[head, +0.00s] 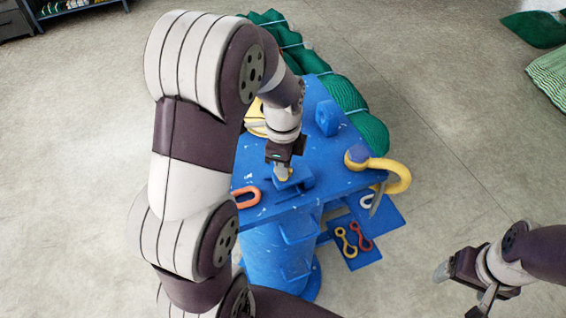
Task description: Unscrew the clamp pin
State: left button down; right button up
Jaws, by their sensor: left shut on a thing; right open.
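My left gripper (283,172) points down over the blue stand (247,220). It is shut on a small yellow piece, which looks like the clamp pin (289,175), at a small blue block (296,184) on the stand's top. The jaws hide most of the pin, so I cannot tell how deep it sits. My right gripper (462,285) is open and empty at the lower right, apart from the stand, over the floor.
A yellow hook (398,174) sits at the stand's right edge, and an orange link (246,198) at its left edge. A lower blue shelf (391,216) holds small yellow and red links. Green netting (367,132) lies behind. Bare floor (460,120) is at right.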

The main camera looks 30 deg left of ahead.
pick_arm(q)
jog(key=n, duration=0.6)
jog(key=shift+n, duration=0.3)
jog(key=n, duration=0.3)
jog(key=shift+f, duration=0.1)
jog(key=shift+s+n, duration=0.1)
jog(key=shift+n, duration=2)
jog(key=c, duration=1.2)
grip_release()
